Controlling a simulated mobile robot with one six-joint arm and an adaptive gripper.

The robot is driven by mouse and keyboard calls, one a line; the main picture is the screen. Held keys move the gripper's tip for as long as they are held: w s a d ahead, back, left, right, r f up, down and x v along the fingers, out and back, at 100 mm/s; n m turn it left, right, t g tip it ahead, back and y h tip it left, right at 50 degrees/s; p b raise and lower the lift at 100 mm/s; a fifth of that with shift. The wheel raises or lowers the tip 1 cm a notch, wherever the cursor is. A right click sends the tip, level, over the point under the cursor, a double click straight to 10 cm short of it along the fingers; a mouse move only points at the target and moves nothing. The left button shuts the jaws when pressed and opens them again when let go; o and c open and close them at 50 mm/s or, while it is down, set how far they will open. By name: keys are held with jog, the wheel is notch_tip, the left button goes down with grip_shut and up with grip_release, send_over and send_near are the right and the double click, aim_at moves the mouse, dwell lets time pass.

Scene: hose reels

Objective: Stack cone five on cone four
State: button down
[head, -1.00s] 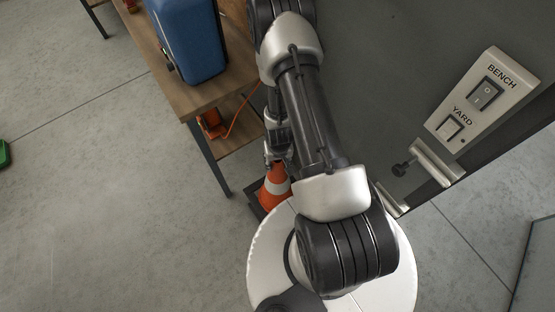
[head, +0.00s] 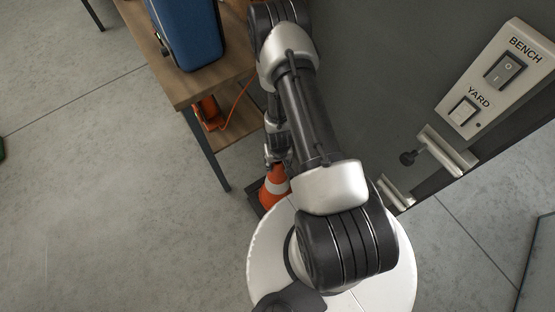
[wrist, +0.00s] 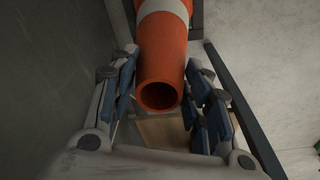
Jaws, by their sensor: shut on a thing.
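An orange cone with a white band (head: 274,191) shows in the head view, beside my white round base. Its dark base plate is partly hidden behind my base. My gripper (head: 275,152) is at the cone's top, mostly hidden by my arm. In the wrist view the cone (wrist: 162,55) lies between my fingers (wrist: 160,95), with its open tip facing the camera. My gripper is shut on this cone. No number shows on it, and I see no second cone.
A wooden workbench (head: 185,90) with a blue case (head: 187,32) stands at upper left, with an orange item (head: 208,112) and cord on its lower shelf. A dark panel with BENCH and YARD switches (head: 493,80) is at right. Floor at lower left is clear.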

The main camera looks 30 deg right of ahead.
jog(key=shift+f, duration=6.1)
jog(key=c, duration=1.1)
grip_release()
jog(key=shift+f, duration=0.1)
jog(key=o, duration=0.3)
jog(key=shift+o, duration=0.2)
jog(key=r, duration=0.4)
jog(key=s+r, duration=0.1)
jog(key=r, duration=0.7)
jog(key=shift+s+a+r, duration=0.1)
jog(key=shift+s+a, duration=0.1)
jog(key=shift+a, duration=0.1)
